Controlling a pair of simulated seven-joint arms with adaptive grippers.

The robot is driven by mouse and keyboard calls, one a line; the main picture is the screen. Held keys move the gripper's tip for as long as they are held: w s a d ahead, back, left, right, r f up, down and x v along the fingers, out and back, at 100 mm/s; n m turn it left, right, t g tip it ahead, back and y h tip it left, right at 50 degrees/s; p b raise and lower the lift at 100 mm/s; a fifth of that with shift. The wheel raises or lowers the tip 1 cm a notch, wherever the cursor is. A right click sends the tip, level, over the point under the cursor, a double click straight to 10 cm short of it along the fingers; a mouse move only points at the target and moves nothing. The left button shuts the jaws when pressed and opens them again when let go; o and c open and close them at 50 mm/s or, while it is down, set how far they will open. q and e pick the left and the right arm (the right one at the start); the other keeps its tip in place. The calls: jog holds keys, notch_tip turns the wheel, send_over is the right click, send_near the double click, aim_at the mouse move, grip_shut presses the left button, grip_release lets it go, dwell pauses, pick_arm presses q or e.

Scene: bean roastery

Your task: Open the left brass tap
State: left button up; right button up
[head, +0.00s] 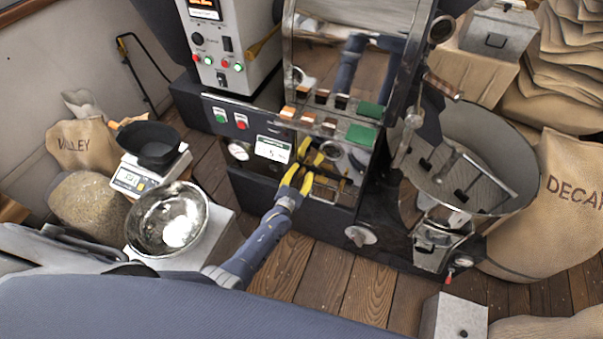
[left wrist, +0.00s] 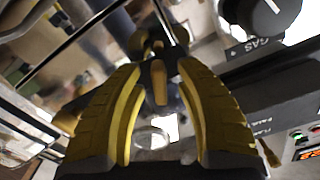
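My left gripper (head: 309,155), with yellow fingers, reaches into the low front of the roasting machine (head: 345,200). In the left wrist view its two fingers (left wrist: 160,72) stand apart. A small brass lever on a dark body, apparently the left brass tap (left wrist: 158,82), shows between them. A gap seems to remain on each side, and I cannot tell whether a finger touches it. In the head view the gripper hides much of this spot, so the tap cannot be clearly made out. My right gripper is not in view.
A black GAS knob (left wrist: 268,15) sits close to the right in the wrist view. A steel bowl (head: 168,222) and a scale with a black pan (head: 150,146) stand left of my arm. The round cooling tray (head: 480,130) is on the right. Wooden floor is open in front.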

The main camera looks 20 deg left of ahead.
pick_arm(q)
grip_shut()
dwell(0.4)
jog(key=n, duration=0.4)
jog(key=shift+n, duration=0.4)
grip_release()
